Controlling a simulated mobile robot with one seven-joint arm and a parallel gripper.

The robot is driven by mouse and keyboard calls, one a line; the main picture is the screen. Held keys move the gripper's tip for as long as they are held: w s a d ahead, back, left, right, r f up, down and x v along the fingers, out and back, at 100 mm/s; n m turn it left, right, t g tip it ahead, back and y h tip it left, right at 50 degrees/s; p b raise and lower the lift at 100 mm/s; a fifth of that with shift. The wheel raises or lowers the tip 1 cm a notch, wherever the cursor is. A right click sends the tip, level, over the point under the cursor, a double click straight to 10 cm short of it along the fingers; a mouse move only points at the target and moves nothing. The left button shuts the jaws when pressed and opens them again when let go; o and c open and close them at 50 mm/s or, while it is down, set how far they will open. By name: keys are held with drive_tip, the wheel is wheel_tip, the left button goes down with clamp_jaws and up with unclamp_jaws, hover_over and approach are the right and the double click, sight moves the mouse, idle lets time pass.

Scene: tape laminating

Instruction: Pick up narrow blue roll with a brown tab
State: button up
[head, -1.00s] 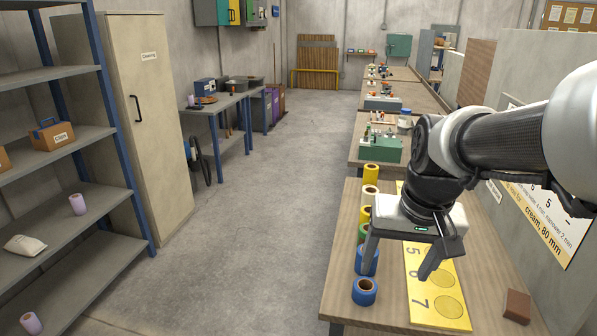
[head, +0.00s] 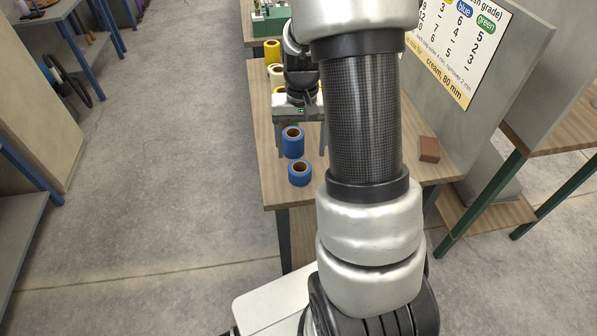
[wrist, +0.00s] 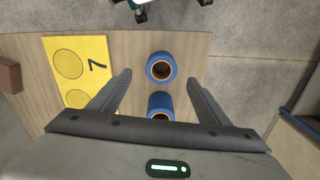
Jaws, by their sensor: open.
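Two blue rolls with brown cores stand upright near the front left corner of the table. The nearer blue roll (head: 301,173) looks a little shorter than the farther blue roll (head: 292,143). In the wrist view the nearer roll (wrist: 161,68) is above the farther roll (wrist: 160,105). No brown tab can be made out on either. My gripper (head: 302,148) is open and empty, pointing down over the rolls. In the wrist view both rolls show in the space between the fingers of my gripper (wrist: 159,78), with no clear contact.
A yellow roll (head: 272,50) and other rolls stand in a row farther back on the wooden table (head: 262,140). A yellow numbered board (wrist: 68,62) lies beside the blue rolls. A brown block (head: 429,149) sits at right. The floor left of the table is clear.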

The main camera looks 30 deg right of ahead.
sight(300, 168)
wheel_tip(300, 168, down, 9)
drive_tip(key=shift+w+a+r+b, duration=0.1)
drive_tip(key=shift+w+b, duration=0.05)
drive_tip(key=shift+b, duration=0.3)
drive_tip(key=c, duration=1.2)
